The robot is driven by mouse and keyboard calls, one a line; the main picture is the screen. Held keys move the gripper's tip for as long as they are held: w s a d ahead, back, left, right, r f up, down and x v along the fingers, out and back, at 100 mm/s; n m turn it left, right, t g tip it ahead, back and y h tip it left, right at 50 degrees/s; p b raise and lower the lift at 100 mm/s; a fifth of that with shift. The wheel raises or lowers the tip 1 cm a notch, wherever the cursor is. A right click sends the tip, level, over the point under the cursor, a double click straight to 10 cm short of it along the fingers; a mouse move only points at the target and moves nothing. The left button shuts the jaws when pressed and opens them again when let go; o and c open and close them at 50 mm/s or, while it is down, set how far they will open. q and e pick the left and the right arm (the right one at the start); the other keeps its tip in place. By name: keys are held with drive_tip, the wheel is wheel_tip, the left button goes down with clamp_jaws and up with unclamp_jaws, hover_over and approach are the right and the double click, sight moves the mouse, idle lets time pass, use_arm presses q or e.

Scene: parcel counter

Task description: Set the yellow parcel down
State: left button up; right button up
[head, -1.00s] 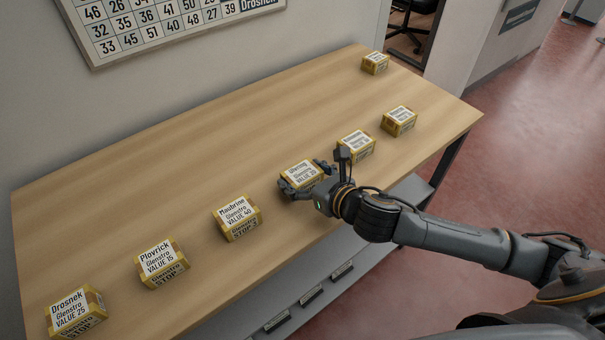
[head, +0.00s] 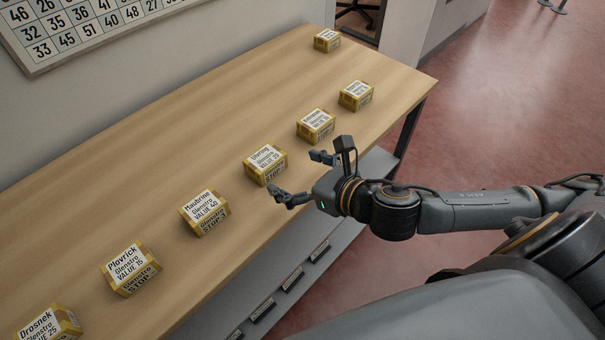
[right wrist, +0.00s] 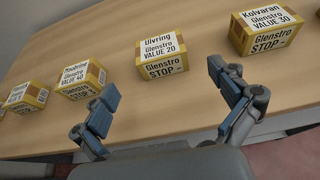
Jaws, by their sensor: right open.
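Several yellow parcels with white labels sit in a row along the wooden counter. The Ulvring parcel (head: 265,163), labelled value 20, rests upright on the counter near its front edge; it also shows in the right wrist view (right wrist: 162,57). My right gripper (head: 294,172) is open and empty, just in front of the Ulvring parcel and apart from it. In the right wrist view its two fingers (right wrist: 163,80) are spread wide, with the parcel beyond them. My left gripper is not in view.
The Maubrine parcel (head: 204,212) and the Kolvaran parcel (right wrist: 262,28) flank it. The counter (head: 180,130) is bare behind the row. A lower shelf (head: 255,265) with small dark label holders runs below the front edge. A number board (head: 90,25) hangs on the wall.

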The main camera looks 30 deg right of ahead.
drive_tip(key=shift+p+v, duration=0.4)
drive_tip(key=shift+v, duration=0.8)
